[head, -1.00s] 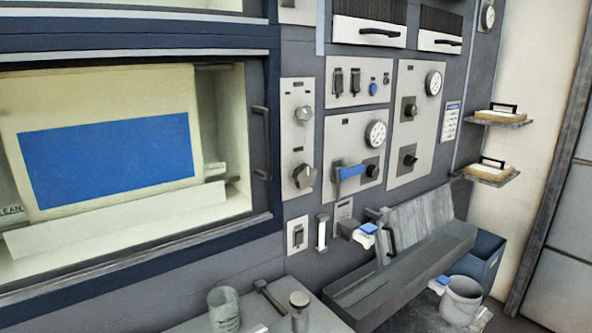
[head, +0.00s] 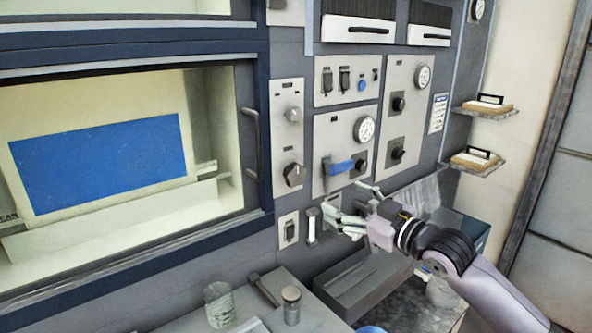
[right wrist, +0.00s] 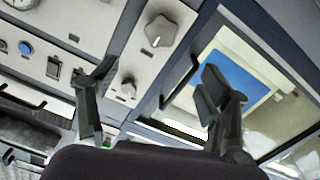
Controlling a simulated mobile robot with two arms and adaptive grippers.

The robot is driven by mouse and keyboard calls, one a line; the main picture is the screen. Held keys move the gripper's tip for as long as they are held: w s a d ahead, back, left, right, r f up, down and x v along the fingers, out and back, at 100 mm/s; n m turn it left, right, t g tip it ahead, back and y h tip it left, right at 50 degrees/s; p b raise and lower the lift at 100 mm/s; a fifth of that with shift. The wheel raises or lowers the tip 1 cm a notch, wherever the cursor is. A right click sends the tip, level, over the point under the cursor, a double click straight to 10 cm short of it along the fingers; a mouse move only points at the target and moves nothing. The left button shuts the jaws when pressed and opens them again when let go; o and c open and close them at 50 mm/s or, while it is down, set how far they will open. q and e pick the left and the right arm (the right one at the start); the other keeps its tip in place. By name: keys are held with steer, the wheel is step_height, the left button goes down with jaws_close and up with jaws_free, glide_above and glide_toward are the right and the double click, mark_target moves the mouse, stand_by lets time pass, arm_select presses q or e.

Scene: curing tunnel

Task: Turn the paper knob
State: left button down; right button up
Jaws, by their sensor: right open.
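I cannot read a label that marks the paper knob. In the head view a grey lobed knob (head: 294,174) sits low on the narrow panel right of the window, below a smaller knob (head: 292,114). In the right wrist view the lobed knob (right wrist: 160,31) lies above and between my fingertips, and the small knob (right wrist: 127,89) shows between the fingers. My right gripper (head: 348,202) is open and empty, below and right of the lobed knob and apart from it. It also shows in the right wrist view (right wrist: 161,68). My left gripper is out of view.
A blue lever (head: 340,166) with a black knob (head: 360,163) beside it is just above my right gripper. A window handle (head: 251,145) stands left of the knob panel. A glass (head: 220,303) and a tool stand on the bench below. A grey trough (head: 365,285) lies beneath my arm.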

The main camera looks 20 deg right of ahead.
mark_target(297, 174)
steer(key=p+x, duration=0.5)
steer(key=x, duration=1.2)
steer(key=shift+w+a+r, duration=0.15)
steer(key=shift+a+r, duration=0.05)
steer(key=shift+c, duration=0.6)
steer(key=c, duration=1)
